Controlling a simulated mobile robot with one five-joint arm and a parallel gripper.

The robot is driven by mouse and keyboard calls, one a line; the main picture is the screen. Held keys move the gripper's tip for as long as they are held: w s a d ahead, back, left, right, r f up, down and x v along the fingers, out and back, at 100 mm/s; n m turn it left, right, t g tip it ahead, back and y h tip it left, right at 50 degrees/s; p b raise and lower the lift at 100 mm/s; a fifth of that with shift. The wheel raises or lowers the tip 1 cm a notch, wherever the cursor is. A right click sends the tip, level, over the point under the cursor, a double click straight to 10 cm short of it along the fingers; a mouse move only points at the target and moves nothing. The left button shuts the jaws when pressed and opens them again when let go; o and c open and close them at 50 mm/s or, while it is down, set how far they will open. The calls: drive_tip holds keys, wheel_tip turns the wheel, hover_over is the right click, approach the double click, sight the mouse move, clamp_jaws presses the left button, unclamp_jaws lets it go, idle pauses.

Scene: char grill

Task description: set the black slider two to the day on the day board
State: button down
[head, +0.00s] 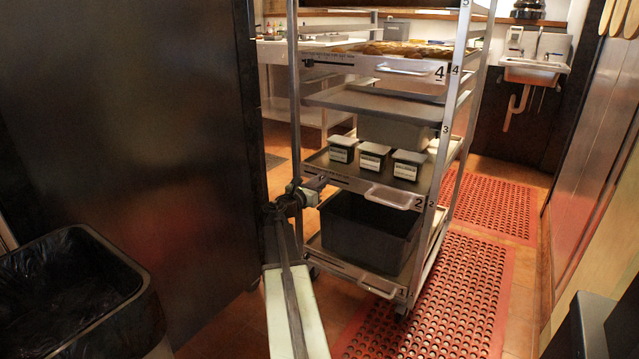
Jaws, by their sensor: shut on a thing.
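My gripper (314,184) reaches to the left end of the front rail of the tray marked 2 (402,196). It is shut on a small dark thing there, which I take for black slider two; the jaws hide most of it. A dark marked strip (352,182) runs along this rail, to the right of the jaws. A similar dark strip (330,63) is on the front of the tray marked 4 (418,72). I cannot make out a day board or read any day.
Three lidded tubs (374,158) stand on tray two. A black bin (368,234) sits on the shelf below. The rack's left post (294,100) stands close to my arm. A dark panel (140,130) and a trash bin (75,295) are at left; red mats (440,300) lie at right.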

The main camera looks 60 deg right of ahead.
idle(0.9)
drive_tip(key=s, duration=0.5)
drive_tip(key=shift+s, duration=0.2)
drive_tip(key=c, duration=1.3)
unclamp_jaws()
drive_tip(key=shift+w, duration=0.1)
drive_tip(key=shift+a, duration=0.1)
approach(339, 181)
drive_tip(key=shift+w+a+f, duration=0.1)
drive_tip(key=shift+a, duration=0.5)
